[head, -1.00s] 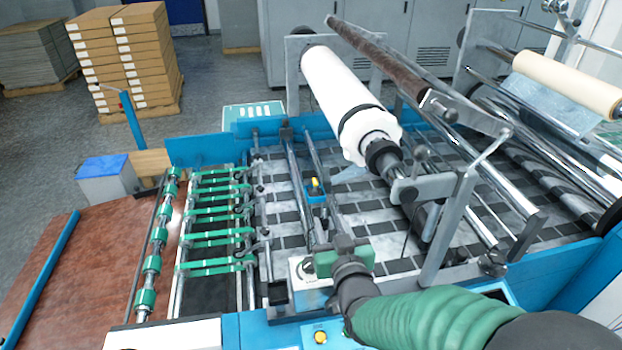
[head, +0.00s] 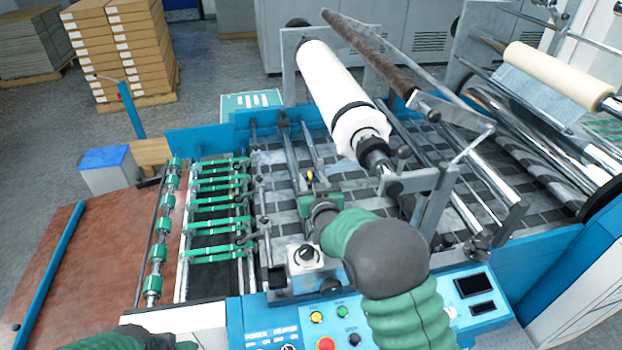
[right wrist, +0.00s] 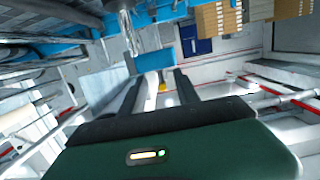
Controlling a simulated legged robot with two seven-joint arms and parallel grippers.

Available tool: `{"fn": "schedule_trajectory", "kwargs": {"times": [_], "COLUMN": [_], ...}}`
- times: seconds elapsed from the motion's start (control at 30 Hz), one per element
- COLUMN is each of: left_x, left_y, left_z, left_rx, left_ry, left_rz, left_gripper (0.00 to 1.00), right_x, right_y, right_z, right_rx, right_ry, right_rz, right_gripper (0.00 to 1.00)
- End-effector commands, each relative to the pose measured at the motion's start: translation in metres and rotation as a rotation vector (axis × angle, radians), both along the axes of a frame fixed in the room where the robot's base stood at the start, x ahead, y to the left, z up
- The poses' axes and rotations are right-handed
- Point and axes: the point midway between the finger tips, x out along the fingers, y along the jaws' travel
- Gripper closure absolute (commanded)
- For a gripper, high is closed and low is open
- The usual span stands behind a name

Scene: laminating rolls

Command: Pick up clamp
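The clamp is a small blue piece with a yellow knob (head: 310,175) on the metal bar over the rollers. In the head view my right gripper (head: 311,184) reaches it from the near side and hides most of its blue part. In the right wrist view the two dark fingers are apart, so the gripper (right wrist: 160,78) is open. The yellow knob (right wrist: 162,87) shows in the gap between the fingers, with a blue surface behind it. I cannot tell whether a finger touches it. Only a green part of my left arm shows at the bottom left; its gripper is out of view.
A large white roll (head: 335,85) on its shaft stands just right of and above my right gripper. Green belts (head: 215,205) lie to the left. The control panel (head: 350,318) is below my right arm. Metal bars cross the machine at right.

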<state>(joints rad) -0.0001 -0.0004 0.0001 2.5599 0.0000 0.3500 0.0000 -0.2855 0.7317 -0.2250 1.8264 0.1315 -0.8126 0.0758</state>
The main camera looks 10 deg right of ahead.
Motion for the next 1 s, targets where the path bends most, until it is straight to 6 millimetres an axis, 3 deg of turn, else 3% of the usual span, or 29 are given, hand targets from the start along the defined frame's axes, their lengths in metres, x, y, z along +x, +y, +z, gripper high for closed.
{"fn": "schedule_trajectory", "kwargs": {"times": [0.17,0.43,1.0], "left_x": [-0.0002,-0.0002,0.0000], "left_y": [0.0000,0.0000,0.0000], "left_z": [-0.0014,-0.0014,-0.0050], "left_rx": [0.000,0.000,0.000], "left_ry": [0.001,0.001,0.000], "left_rz": [0.000,0.000,0.000], "left_gripper": [0.64,0.64,0.64], "right_x": [0.0002,-0.0010,-0.0005], "right_y": [0.0000,0.0001,0.0000], "right_z": [-0.0009,-0.0002,0.0045], "right_rx": [0.000,0.000,0.001], "right_ry": [0.000,-0.001,-0.003], "right_rz": [0.000,0.000,0.000], "right_gripper": [0.65,1.00,1.00]}}
